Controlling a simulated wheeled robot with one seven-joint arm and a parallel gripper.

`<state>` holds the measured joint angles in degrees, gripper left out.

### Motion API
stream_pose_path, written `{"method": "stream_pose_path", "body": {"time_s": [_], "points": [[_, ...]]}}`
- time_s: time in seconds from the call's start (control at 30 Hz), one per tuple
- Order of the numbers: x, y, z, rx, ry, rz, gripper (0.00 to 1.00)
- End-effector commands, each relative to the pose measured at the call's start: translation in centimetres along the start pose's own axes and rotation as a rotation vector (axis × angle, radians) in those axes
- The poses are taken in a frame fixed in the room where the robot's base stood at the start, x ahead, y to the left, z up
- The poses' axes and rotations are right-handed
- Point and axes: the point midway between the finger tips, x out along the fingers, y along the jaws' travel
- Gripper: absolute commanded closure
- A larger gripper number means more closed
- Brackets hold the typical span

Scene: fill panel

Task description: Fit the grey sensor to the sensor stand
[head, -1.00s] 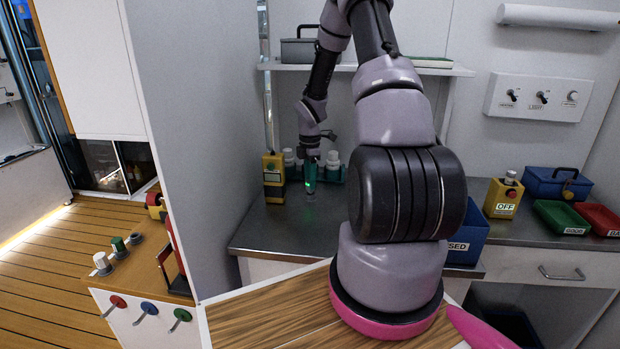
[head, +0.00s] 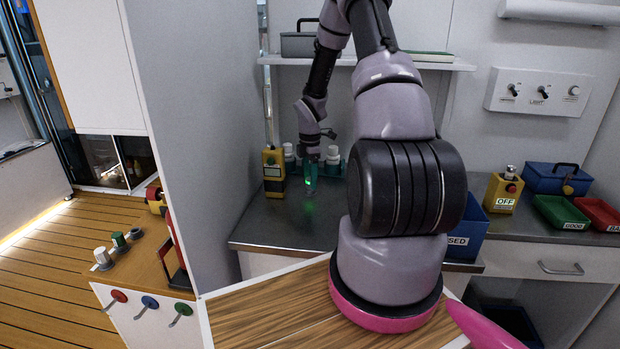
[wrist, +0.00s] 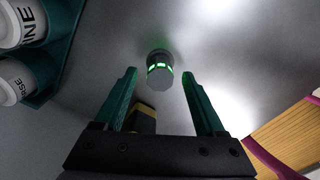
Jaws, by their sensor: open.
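My gripper (wrist: 160,92) is open, its two teal fingers apart with nothing held between them. A small grey round piece with a green-lit ring (wrist: 160,72), which looks like the grey sensor, shows between and just beyond the fingertips in the wrist view. The fingers do not visibly touch it. In the head view my gripper (head: 309,168) is low over the steel counter, with a green glow at its tips; the sensor is too small to make out there. I cannot pick out the sensor stand for certain in either view.
A yellow handheld device (head: 273,172) stands left of my gripper on the counter (head: 285,222). A teal rack with white bottles (head: 333,156) is behind it, and shows at the wrist view's upper left (wrist: 55,50). A blue bin (head: 468,232) is right, partly behind my arm.

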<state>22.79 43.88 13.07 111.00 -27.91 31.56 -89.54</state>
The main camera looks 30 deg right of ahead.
Motion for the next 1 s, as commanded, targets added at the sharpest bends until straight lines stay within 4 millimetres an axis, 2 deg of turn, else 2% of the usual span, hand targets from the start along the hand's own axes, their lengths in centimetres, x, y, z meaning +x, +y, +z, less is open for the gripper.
{"method": "stream_pose_path", "body": {"time_s": [0.17,0.4,0.53,0.7,1.0], "points": [[-2.2,0.1,0.1,0.0,-0.001,0.005,0.28],[-7.1,0.1,0.1,0.002,-0.001,0.005,0.28],[-9.2,0.1,0.0,0.001,-0.001,0.004,0.28],[-10.5,0.1,0.1,0.001,-0.001,0.002,0.28],[-10.7,0.0,0.0,0.0,0.0,0.0,0.28]]}}
